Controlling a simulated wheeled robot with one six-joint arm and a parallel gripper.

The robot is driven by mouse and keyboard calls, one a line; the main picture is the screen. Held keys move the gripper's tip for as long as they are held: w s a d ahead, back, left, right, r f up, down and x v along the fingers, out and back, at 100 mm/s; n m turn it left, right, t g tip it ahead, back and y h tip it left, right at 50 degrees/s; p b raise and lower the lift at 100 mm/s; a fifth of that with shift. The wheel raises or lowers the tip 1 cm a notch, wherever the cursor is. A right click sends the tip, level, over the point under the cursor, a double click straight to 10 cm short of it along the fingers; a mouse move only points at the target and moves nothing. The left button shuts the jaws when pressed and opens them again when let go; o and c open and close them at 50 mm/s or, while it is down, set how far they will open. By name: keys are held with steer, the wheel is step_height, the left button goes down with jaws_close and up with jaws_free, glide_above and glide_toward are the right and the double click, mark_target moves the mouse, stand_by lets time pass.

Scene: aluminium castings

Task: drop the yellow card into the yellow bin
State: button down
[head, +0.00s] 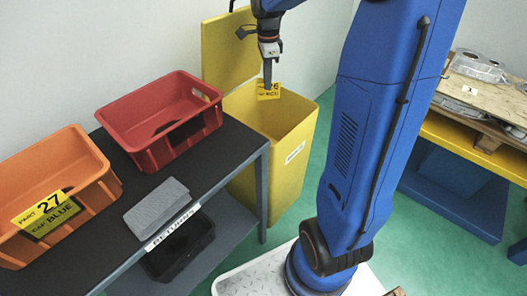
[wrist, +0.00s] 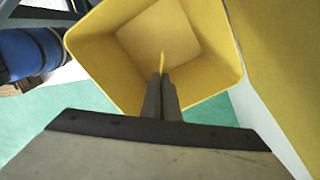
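The yellow card (head: 268,90) with dark print hangs from my gripper (head: 267,80) over the mouth of the yellow bin (head: 293,165) in the head view. In the wrist view the card (wrist: 160,60) shows edge-on as a thin yellow sliver. It stands between the fingertips of my gripper (wrist: 161,78), which are closed together on it. The yellow bin (wrist: 215,35) lies open below, with its square floor showing and no object visible inside. Its lid stands raised at the back against the wall.
Castings (head: 480,66) lie on a pallet at right.

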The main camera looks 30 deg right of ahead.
mark_target(267, 92)
steer(key=shift+f, duration=2.65)
steer(key=c, duration=2)
jaws_free()
steer(key=shift+r, duration=0.1)
steer(key=shift+r, duration=8.65)
